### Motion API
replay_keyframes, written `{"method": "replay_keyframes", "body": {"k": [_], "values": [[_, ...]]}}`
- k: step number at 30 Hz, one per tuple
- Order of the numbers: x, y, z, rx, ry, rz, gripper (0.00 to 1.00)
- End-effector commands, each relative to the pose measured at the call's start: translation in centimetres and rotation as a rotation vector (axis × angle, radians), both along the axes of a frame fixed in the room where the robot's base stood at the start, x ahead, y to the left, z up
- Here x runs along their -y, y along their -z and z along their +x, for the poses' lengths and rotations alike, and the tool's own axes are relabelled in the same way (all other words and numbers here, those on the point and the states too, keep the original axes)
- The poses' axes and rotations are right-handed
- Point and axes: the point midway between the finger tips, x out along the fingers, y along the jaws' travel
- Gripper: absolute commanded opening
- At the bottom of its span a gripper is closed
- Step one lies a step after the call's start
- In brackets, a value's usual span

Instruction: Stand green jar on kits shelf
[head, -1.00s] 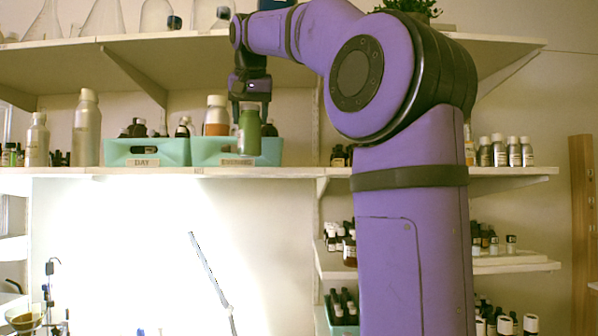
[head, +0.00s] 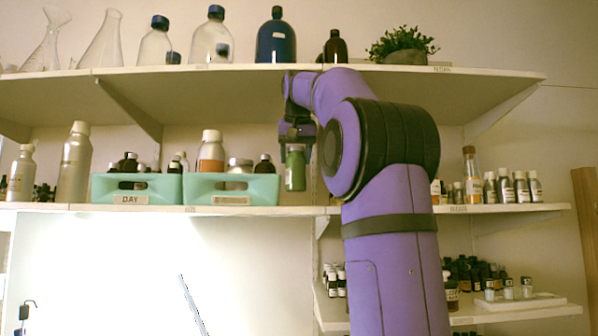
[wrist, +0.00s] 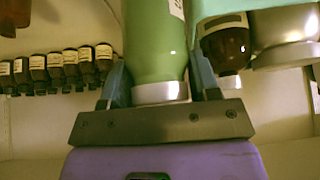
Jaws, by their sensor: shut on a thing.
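The green jar (head: 295,170) is upright in my gripper (head: 296,146), just right of the second teal bin. In the wrist view the jar (wrist: 155,45) sits between the two fingers of my gripper (wrist: 160,88), its pale cap end near the palm. The gripper is shut on it from above. The middle shelf (head: 150,208) carries the teal bins. The jar's base shows a little higher than this shelf's front edge. I cannot tell whether it touches the shelf. Which shelf is the kits shelf is not readable.
A teal bin marked DAY (head: 136,189) and a second teal bin (head: 231,190) hold bottles left of the jar. Small brown bottles (wrist: 55,68) stand in a row in the wrist view.

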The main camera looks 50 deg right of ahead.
Motion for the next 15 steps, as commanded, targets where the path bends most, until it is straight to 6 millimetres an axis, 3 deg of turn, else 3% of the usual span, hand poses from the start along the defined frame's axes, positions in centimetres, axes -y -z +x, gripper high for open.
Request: {"method": "replay_keyframes", "body": {"k": [3, 8, 15], "values": [[1.3, 0.1, 0.1, 0.001, 0.0, -0.001, 0.25], [1.6, 0.6, 0.0, -0.001, 0.0, 0.001, 0.25], [1.6, 3.1, 0.0, -0.001, 0.001, -0.001, 0.25]]}}
